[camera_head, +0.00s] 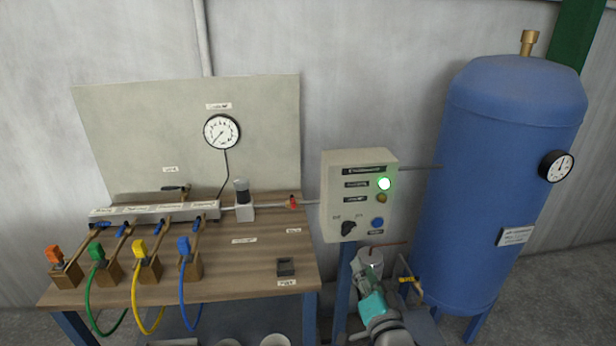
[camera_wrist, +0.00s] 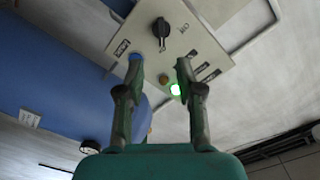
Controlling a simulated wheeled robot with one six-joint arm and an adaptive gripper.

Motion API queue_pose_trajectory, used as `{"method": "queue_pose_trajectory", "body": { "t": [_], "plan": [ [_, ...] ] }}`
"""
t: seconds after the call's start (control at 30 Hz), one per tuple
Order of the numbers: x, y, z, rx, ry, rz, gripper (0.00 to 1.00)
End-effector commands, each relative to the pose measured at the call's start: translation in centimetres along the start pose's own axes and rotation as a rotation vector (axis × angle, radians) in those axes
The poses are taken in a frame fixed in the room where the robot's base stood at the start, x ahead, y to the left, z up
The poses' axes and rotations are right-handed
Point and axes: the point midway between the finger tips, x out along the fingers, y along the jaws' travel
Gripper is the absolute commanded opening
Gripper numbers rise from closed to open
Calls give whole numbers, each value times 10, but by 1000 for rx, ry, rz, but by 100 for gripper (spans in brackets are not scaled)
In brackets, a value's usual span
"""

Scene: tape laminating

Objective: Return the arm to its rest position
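My gripper (camera_wrist: 159,66) shows in the wrist view with its two dark green fingers apart and nothing between them. It is open. Beyond the fingertips is the grey control box (camera_wrist: 190,20), which appears upside down there. In the head view my teal gripper body (camera_head: 374,305) and arm are at the bottom, in front of and below the control box (camera_head: 357,163). Its fingers are small and hard to make out there. The box has a lit green lamp (camera_head: 384,184), an amber lamp, a blue button (camera_head: 377,223) and a black knob (camera_head: 349,228).
A wooden bench (camera_head: 225,262) on the left carries a manifold (camera_head: 155,212) with several valves and coloured hoses. A gauge (camera_head: 221,132) is on the panel behind. A large blue tank (camera_head: 510,170) stands right of the control box. A yellow-handled valve (camera_head: 409,280) is near my arm.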

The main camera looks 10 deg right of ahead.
Motion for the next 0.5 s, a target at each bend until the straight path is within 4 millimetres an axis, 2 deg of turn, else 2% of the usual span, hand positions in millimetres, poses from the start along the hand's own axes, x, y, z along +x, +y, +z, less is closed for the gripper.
{"method": "queue_pose_trajectory", "body": {
  "t": [0.17,0.5],
  "plan": [
    [-30,23,23,-50,-19,21,36],
    [-132,72,75,-227,-65,59,36]
  ]
}}
